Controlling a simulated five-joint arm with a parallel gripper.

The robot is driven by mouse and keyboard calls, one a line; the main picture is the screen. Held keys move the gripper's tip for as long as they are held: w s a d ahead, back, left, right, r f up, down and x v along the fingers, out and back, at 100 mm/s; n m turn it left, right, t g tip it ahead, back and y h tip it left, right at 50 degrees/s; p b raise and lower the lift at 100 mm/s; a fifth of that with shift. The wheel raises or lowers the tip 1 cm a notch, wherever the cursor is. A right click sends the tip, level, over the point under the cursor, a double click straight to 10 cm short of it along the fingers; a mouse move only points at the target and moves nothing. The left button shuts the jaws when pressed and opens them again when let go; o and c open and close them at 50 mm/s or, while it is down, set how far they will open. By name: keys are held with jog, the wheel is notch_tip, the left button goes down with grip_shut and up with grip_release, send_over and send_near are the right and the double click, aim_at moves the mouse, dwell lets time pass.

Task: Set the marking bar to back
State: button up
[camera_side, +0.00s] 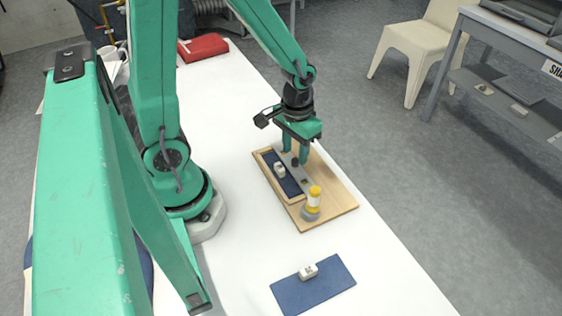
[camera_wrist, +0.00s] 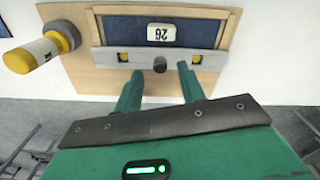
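The bar also shows in the side view (camera_side: 305,184), partly covered by my gripper (camera_side: 296,157). In the wrist view my gripper (camera_wrist: 160,72) is open. Its fingertips point at the bar, one on each side of the knob with gaps between. I cannot tell whether the fingertips touch the bar.
A white block (camera_wrist: 160,32) marked 26 lies in the recess. A yellow-and-white cylinder (camera_side: 314,198) stands on a grey base at the board's near end. A blue pad (camera_side: 325,285) with another white block (camera_side: 308,271) lies nearer on the white table. A red case (camera_side: 203,47) lies farther back.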

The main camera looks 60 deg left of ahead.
aim_at(294, 164)
jog(key=shift+f, duration=1.3)
jog(key=shift+c, duration=0.5)
grip_shut()
